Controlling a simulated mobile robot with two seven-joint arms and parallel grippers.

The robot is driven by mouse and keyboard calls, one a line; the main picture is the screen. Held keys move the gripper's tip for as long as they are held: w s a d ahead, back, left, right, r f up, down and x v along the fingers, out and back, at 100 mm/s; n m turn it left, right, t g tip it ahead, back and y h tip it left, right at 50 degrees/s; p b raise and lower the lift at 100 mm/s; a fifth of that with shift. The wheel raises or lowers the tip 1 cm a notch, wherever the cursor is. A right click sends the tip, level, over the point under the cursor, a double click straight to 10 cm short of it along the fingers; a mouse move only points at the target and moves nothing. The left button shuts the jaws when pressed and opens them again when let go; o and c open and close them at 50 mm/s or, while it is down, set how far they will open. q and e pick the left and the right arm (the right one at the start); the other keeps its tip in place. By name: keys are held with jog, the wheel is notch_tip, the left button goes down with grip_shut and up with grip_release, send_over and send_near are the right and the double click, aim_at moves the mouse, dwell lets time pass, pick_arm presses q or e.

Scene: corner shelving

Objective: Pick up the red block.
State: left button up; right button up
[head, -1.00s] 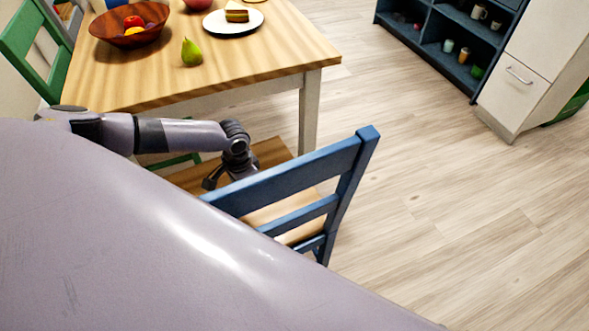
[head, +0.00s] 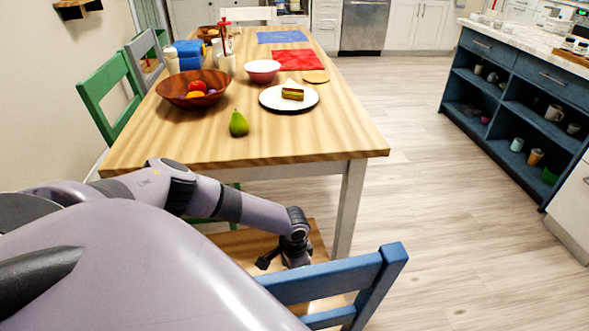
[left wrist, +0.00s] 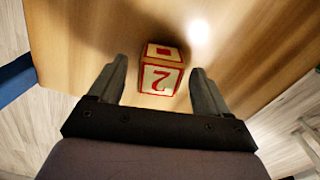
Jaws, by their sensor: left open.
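The red block (left wrist: 161,70) is a cream cube with red edges, a red "2" on one face and a red mark on another. It rests on the wooden chair seat (left wrist: 85,40) in the left wrist view. My left gripper (left wrist: 158,67) is open, with one finger on each side of the block in that view and a visible gap at each side. In the head view the left gripper (head: 280,262) is low over the chair seat, and I cannot make out the block there. My right gripper is not in view.
The blue chair back (head: 335,285) stands beside the gripper. The wooden table (head: 225,150) is behind it, holding a pear (head: 239,124), a fruit bowl (head: 180,93) and a plate (head: 268,98). Open floor lies to the right, before a blue shelf unit (head: 495,112).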

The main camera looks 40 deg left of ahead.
pick_arm(q)
jog(key=shift+f, duration=0.55)
jog(key=c, duration=1)
jog(key=shift+r, duration=0.1)
jog(key=shift+c, duration=0.2)
